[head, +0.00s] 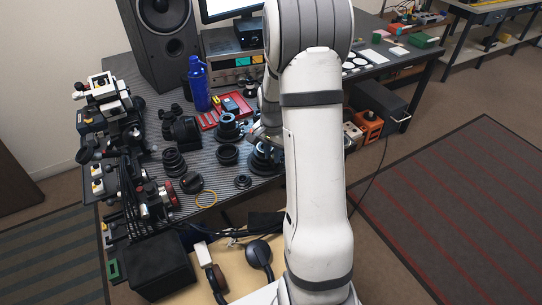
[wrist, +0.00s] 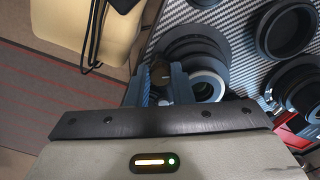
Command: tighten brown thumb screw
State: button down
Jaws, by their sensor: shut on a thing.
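The brown thumb screw (wrist: 160,77) shows in the wrist view as a small dark brown knob at the side of a dark round lens part. My gripper (wrist: 161,84) has its two blue-grey fingers on either side of the knob and is shut on it. The lens part (wrist: 195,48) has stacked dark rings and a pale inner ring beside the right finger. In the head view the lens part (head: 264,160) stands near the table's front edge, partly behind my arm. The screw is too small or hidden there.
Dark lens rings (head: 228,154) stand close to the left on the patterned table (head: 213,173). A blue bottle (head: 199,84), a red tray (head: 209,120) and a black speaker (head: 160,35) stand farther back. Camera gear and cables crowd the left side.

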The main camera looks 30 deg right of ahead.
aim_at(272, 158)
jog(key=m+b, duration=0.1)
jog(key=m, duration=0.5)
jog(key=shift+w+m, duration=0.1)
jog(key=shift+m, duration=0.2)
dwell(0.5)
jog(key=c, duration=1.3)
grip_release()
jog(key=shift+r, duration=0.1)
jog(key=shift+o, duration=0.2)
jog(key=shift+w, duration=0.1)
jog(key=shift+w+r+p, duration=0.1)
jog(key=shift+r+p, duration=0.2)
jog(key=shift+r, duration=0.2)
jog(key=r+p, duration=0.1)
jog(key=r, duration=0.1)
jog(key=r+p, duration=0.3)
jog(key=r, duration=0.2)
jog(key=shift+s+p, duration=0.3)
jog(key=shift+p, duration=0.05)
